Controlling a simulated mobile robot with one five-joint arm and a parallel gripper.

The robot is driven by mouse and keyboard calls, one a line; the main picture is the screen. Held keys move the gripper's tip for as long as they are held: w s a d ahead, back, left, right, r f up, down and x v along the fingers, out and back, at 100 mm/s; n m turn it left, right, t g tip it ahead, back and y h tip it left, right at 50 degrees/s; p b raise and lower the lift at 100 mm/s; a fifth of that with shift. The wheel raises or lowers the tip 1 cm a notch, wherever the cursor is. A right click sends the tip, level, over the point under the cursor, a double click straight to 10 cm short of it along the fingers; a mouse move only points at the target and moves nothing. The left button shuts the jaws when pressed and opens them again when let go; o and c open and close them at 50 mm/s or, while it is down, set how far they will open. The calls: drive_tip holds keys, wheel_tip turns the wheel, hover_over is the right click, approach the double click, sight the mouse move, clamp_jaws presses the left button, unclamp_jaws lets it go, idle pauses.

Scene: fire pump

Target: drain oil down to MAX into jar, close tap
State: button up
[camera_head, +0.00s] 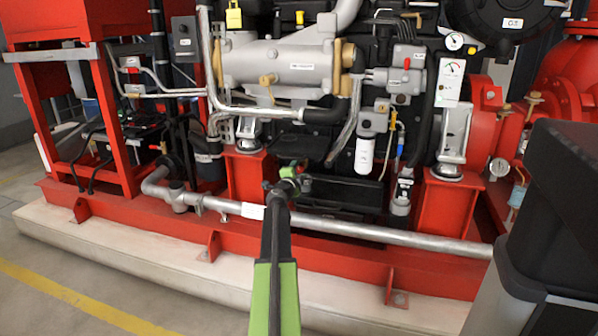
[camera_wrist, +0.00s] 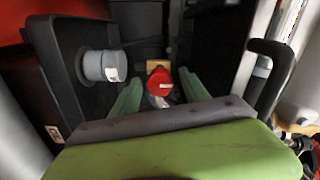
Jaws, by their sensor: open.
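I cannot make out the jar, the oil or the MAX mark in either view.
A grey pipe (camera_head: 345,232) runs along the red base frame (camera_head: 240,250) below my gripper. Open floor (camera_head: 70,290) lies at the front left.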

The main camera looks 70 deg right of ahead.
drive_tip(key=s+a, duration=0.1)
drive_tip(key=a, duration=1.6)
drive_tip(key=shift+a, duration=0.15)
